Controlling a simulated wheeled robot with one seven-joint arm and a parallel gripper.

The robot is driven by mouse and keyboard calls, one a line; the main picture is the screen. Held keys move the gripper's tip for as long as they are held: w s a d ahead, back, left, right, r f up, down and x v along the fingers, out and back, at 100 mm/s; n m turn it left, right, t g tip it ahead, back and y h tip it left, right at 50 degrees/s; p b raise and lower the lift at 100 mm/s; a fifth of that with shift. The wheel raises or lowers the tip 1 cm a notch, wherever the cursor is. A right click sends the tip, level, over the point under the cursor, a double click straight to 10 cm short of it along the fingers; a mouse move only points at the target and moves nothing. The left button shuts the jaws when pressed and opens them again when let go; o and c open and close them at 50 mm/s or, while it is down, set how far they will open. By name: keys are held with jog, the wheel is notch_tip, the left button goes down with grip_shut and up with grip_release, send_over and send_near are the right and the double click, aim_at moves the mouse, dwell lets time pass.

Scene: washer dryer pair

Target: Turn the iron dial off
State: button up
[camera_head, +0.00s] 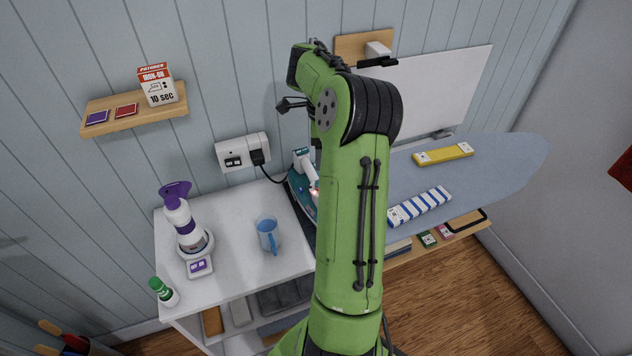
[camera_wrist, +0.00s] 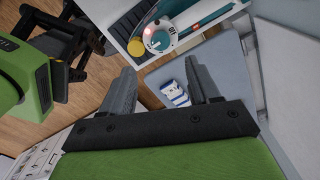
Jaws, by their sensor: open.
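The teal and white iron (camera_head: 298,188) sits at the left end of the ironing board, partly hidden behind my arm in the head view. A small red glow shows on it. In the wrist view the iron (camera_wrist: 190,22) lies near the top edge. Its round dial (camera_wrist: 157,40) shows there with a red mark; I cannot read its setting. My gripper (camera_wrist: 160,66) is open and empty, its two fingers spread wide. The dial appears beyond the fingertips, apart from them. The fingers are mostly hidden by the arm in the head view.
The ironing board (camera_head: 510,160) carries a blue-striped item (camera_head: 420,206) and a yellow one (camera_head: 443,154). A wall shelf (camera_head: 135,115) is at upper left.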

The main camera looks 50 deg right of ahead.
notch_tip(320, 180, down, 10)
jog(key=shift+w+r+b, duration=0.1)
jog(key=shift+b, duration=0.3)
jog(key=shift+c, duration=0.2)
jog(key=c, duration=1)
